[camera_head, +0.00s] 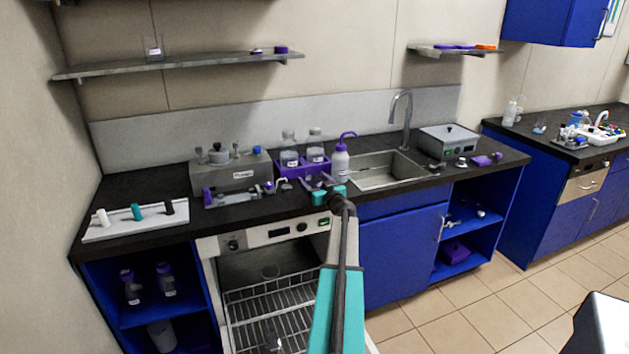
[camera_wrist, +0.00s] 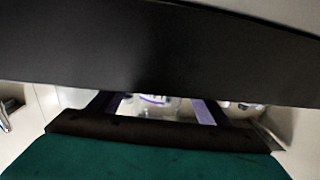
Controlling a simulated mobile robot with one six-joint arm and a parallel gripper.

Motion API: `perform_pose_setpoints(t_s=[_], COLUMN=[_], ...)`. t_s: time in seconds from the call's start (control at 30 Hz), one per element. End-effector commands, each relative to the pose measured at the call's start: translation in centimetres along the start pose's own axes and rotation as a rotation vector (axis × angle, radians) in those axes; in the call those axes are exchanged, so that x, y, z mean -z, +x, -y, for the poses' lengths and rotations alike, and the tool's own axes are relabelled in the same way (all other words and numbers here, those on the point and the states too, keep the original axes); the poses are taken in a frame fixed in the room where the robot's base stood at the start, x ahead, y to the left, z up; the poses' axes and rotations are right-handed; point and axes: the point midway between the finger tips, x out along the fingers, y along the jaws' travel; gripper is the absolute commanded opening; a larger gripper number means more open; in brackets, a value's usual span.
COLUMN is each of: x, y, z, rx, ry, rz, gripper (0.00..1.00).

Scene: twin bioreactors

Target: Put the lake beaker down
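My gripper (camera_head: 318,183) is over the front edge of the black counter, in front of a purple rack, with its teal wrist toward me. In the wrist view its two dark, purple-marked fingers (camera_wrist: 153,106) stand apart. A clear thing with a purple line (camera_wrist: 152,99) shows between them, mostly hidden by a dark band. I cannot tell whether it is the lake beaker or whether the fingers touch it. Clear beakers show on the wall shelf (camera_head: 154,47) and inside the open appliance (camera_head: 270,271); I cannot tell if either is the lake beaker.
The purple rack (camera_head: 293,171) holds bottles beside a white wash bottle (camera_head: 340,163). A grey device (camera_head: 232,175) and a white tray (camera_head: 135,220) stand left. The sink (camera_head: 380,170) lies right. The open appliance with a wire rack (camera_head: 268,306) is below. Some counter right of the tray is clear.

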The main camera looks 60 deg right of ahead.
Motion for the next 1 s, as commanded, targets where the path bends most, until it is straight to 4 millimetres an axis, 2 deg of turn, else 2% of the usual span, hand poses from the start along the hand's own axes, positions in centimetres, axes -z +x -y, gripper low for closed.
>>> perform_pose_setpoints(t_s=[0.43, 0.67, 1.0], x=[0.3, 0.3, 0.3], y=[0.0, -1.7, -5.3], z=[0.0, -0.1, 0.0], rx=[0.000, -0.002, -0.002], ry=[0.001, 0.001, 0.001], rz=[-0.001, 0.000, 0.000], gripper=[0.71, 0.71, 0.71])
